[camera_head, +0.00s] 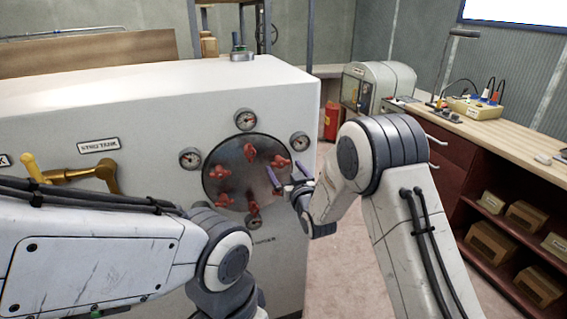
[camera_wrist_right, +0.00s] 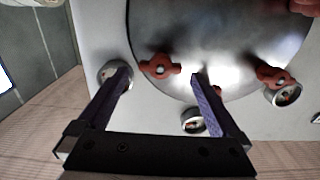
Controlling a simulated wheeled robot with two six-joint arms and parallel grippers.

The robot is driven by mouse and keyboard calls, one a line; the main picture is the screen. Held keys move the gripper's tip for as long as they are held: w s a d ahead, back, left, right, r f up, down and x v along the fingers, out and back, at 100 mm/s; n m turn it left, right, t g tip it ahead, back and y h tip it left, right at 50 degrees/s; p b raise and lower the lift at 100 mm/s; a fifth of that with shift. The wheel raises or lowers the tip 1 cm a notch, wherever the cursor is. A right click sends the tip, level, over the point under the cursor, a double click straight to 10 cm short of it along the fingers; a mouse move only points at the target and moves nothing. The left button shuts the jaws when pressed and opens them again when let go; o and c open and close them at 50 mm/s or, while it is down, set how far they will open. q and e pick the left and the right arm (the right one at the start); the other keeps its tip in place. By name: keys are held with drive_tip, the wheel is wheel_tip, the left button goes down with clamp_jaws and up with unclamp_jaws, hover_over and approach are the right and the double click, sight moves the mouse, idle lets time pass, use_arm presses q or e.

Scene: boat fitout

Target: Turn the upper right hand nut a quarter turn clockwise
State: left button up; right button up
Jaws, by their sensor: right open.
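The round metal hatch cover (camera_head: 240,178) on the white tank front carries several red wing nuts. The upper right hand nut (camera_head: 280,160) sits near the cover's right edge. My right gripper (camera_head: 282,177) is open and empty beside the cover's right side, just below that nut. In the right wrist view, a red wing nut (camera_wrist_right: 160,68) lies beyond and between the two purple fingertips of this gripper (camera_wrist_right: 160,77), with no contact visible. It looks like the upper right one. My left arm crosses the lower left; its gripper is out of view.
Gauges surround the cover: one above (camera_head: 246,119), one at upper right (camera_head: 299,141), one at left (camera_head: 190,158). A brass lever (camera_head: 85,176) sticks out at the left. A workbench (camera_head: 500,135) stands at right, with open floor between.

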drive_tip(key=shift+x, duration=0.95)
drive_tip(key=c, duration=1.3)
drive_tip(key=shift+f+m+b, duration=0.15)
drive_tip(key=shift+m+b, duration=0.75)
drive_tip(key=shift+b, duration=0.05)
drive_tip(key=m+b, duration=0.2)
drive_tip(key=shift+b, duration=0.3)
drive_tip(key=m+b, duration=0.3)
drive_tip(key=m, duration=0.1)
drive_tip(key=shift+d+f, duration=0.1)
drive_tip(key=m+b, duration=0.3)
drive_tip(key=m, duration=0.1)
drive_tip(key=shift+m, duration=0.3)
drive_tip(key=m+b, duration=0.2)
drive_tip(key=m, duration=0.2)
drive_tip(key=shift+d+m, duration=0.1)
drive_tip(key=shift+m, duration=0.2)
